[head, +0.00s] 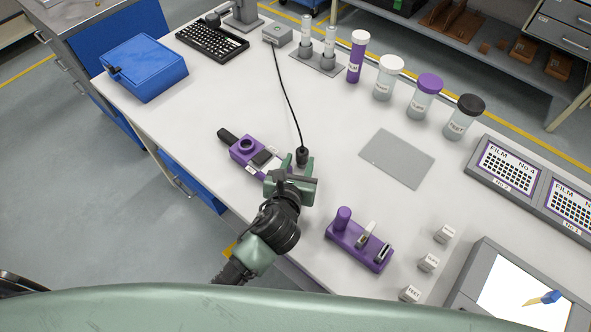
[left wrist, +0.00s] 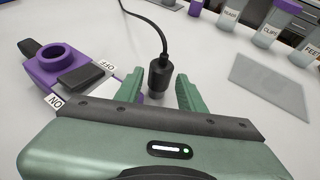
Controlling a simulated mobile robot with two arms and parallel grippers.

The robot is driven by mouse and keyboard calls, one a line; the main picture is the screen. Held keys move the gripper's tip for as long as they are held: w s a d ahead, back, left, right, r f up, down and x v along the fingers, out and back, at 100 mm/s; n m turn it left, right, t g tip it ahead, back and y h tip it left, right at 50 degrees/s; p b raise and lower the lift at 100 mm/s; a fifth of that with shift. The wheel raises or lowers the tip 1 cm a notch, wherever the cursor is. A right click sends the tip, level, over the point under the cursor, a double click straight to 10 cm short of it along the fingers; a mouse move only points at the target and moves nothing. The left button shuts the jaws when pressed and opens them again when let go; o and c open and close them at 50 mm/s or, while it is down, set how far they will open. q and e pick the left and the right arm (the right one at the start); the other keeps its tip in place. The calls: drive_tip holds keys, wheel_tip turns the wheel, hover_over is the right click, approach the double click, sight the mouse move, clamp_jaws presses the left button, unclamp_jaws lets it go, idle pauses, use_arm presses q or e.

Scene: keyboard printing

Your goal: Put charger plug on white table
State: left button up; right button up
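The black charger plug (head: 302,156) is upright at the end of a black cable, over the middle of the white table (head: 218,98). The plug shows between my left fingers in the left wrist view (left wrist: 160,74), with a gap on each side. I cannot tell whether its lower end touches the table. My left gripper (head: 297,164) is open, low over the table; its green fingers also show in the left wrist view (left wrist: 158,90). My right gripper is not in view.
A purple device (head: 258,158) with an ON/OFF switch is close left of my left gripper. A purple stand (head: 358,246) is to its right. The cable runs back to a grey box (head: 278,34).

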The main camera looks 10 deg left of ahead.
use_arm(q)
drive_tip(key=v, duration=0.4)
drive_tip(key=shift+s+r, duration=0.2)
drive_tip(key=shift+s, duration=0.2)
